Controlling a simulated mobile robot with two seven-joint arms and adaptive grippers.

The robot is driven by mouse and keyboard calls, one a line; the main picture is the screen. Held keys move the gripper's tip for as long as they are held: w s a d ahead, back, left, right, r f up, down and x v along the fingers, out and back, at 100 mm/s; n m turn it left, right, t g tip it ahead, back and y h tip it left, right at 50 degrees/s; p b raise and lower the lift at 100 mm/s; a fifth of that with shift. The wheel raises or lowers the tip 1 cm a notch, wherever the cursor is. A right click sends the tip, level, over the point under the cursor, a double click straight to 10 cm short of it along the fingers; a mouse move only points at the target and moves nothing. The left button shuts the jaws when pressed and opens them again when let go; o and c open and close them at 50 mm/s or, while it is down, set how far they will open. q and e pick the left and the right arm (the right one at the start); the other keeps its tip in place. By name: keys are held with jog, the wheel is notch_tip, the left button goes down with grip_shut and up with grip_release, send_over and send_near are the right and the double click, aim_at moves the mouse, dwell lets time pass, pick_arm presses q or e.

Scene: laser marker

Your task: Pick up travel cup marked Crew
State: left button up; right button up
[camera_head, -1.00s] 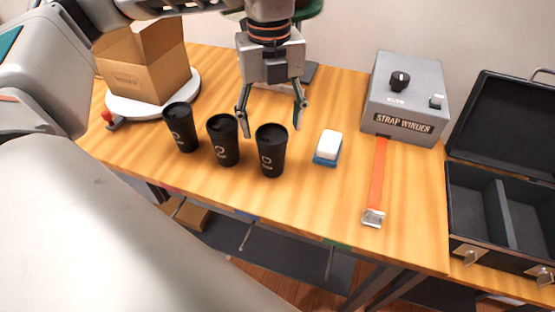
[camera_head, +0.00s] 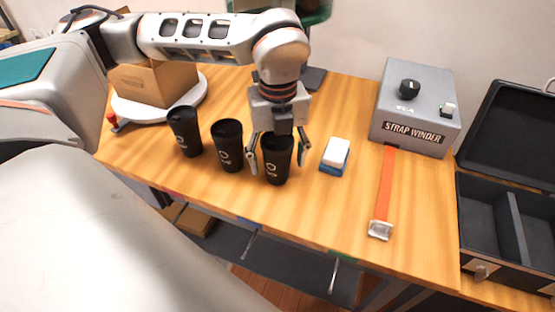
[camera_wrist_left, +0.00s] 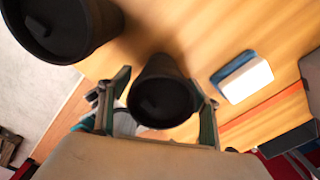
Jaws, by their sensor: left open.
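Three black travel cups stand upright in a row on the wooden table: a left cup (camera_head: 185,132), a middle cup (camera_head: 229,148) and a right cup (camera_head: 276,172). Each has a pale ring mark with small lettering that I cannot read, so I cannot tell which is marked Crew. My left gripper (camera_head: 277,163) is open and lowered over the right cup, with one finger on each side of it. In the left wrist view, the right cup (camera_wrist_left: 162,95) sits between the open fingers (camera_wrist_left: 160,115), and another cup (camera_wrist_left: 58,28) shows at top left. My right gripper is not in view.
A blue and white block (camera_head: 335,154) lies right of the cups. Further right are a strap winder (camera_head: 415,105) with an orange strap (camera_head: 385,185) and an open black case (camera_head: 485,215). A cardboard box (camera_head: 155,83) stands on a white round turntable (camera_head: 135,112) at back left.

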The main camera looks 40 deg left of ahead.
pick_arm(q)
jog(key=c, duration=0.9)
jog(key=shift+o, duration=0.2)
